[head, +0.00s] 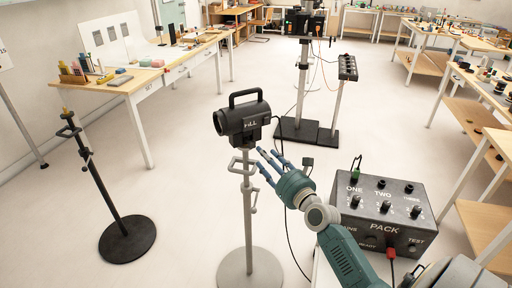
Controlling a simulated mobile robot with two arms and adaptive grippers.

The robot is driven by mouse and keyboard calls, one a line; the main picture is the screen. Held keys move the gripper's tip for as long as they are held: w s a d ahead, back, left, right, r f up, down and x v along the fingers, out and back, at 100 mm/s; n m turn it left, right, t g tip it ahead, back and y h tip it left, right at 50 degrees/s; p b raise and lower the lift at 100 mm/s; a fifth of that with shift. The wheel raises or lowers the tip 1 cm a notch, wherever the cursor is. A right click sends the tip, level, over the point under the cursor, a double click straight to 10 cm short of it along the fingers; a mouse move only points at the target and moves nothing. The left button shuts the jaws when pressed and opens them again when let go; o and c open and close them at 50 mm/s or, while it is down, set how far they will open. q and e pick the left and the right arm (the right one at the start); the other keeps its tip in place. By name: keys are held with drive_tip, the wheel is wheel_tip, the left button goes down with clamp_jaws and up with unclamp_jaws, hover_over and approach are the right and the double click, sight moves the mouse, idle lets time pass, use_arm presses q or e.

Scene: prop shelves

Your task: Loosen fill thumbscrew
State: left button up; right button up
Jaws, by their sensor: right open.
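A black lamp (242,118) lettered FILL, with a carrying handle on top, sits on a grey stand (247,225) with a round base. Small clamp fittings (240,165) show on the stand just below the lamp, with another lower on the pole. Which of them is the fill thumbscrew I cannot tell. My right gripper (272,164), teal with blue-grey fingers, is open and empty. Its fingertips are just right of the upper stand, below the lamp; whether they touch anything is unclear. My left gripper is out of view.
A black box (384,209) lettered PACK, with knobs and cables, stands right of my right arm. A dark cable hangs near the fill stand. Another stand (100,190) with a black base is at left. Workbenches line both sides; the floor between is mostly clear.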

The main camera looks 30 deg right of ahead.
sight(253, 145)
drive_tip(key=w, duration=0.7)
drive_tip(key=shift+w+d+f, duration=0.1)
drive_tip(key=shift+w+d, duration=0.1)
drive_tip(key=shift+w, duration=0.05)
clamp_jaws()
